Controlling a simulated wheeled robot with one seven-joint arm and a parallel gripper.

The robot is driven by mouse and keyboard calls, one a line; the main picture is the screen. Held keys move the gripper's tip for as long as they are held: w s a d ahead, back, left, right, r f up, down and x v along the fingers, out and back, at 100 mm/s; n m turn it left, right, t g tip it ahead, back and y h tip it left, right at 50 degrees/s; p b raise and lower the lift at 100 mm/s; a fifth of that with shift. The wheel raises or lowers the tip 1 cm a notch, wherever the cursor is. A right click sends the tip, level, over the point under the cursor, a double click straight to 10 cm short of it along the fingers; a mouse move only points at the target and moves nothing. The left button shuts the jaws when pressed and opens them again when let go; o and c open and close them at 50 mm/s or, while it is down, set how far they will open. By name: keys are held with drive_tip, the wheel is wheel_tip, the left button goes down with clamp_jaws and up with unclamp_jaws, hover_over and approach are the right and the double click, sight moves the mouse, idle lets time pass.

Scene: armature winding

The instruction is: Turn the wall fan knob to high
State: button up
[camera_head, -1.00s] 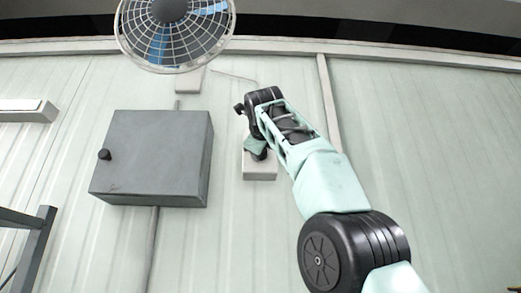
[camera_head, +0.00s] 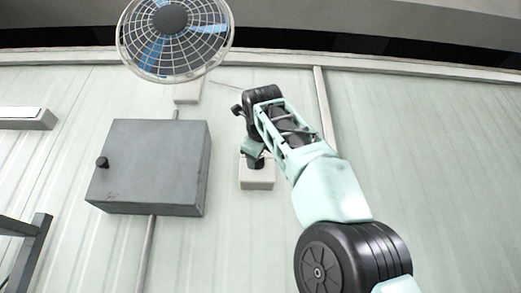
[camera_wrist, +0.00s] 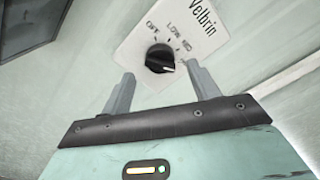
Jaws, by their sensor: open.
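The fan knob (camera_wrist: 160,58) is a round black dial on a white control plate (camera_wrist: 205,28) marked OFF, LOW, MED and Velbrin in the wrist view. Further marks are hard to make out, and I cannot tell for sure where the knob points. My gripper (camera_wrist: 161,86) is open, its two grey fingers to either side of and just short of the knob, with nothing held. In the head view the control box (camera_head: 257,181) is on the wall below my gripper (camera_head: 254,160), which hides the knob. The wall fan (camera_head: 175,40) hangs at upper left.
A grey cabinet (camera_head: 150,168) with a black knob (camera_head: 102,163) is on the wall left of the control box. A conduit (camera_head: 147,250) runs below it. A dark metal frame (camera_head: 28,250) stands at lower left. The wall right of my arm is clear.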

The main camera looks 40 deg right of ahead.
drive_tip(key=b+v, duration=0.2)
drive_tip(key=v, duration=1.1)
drive_tip(key=shift+s+a, duration=0.25)
drive_tip(key=shift+s, duration=0.1)
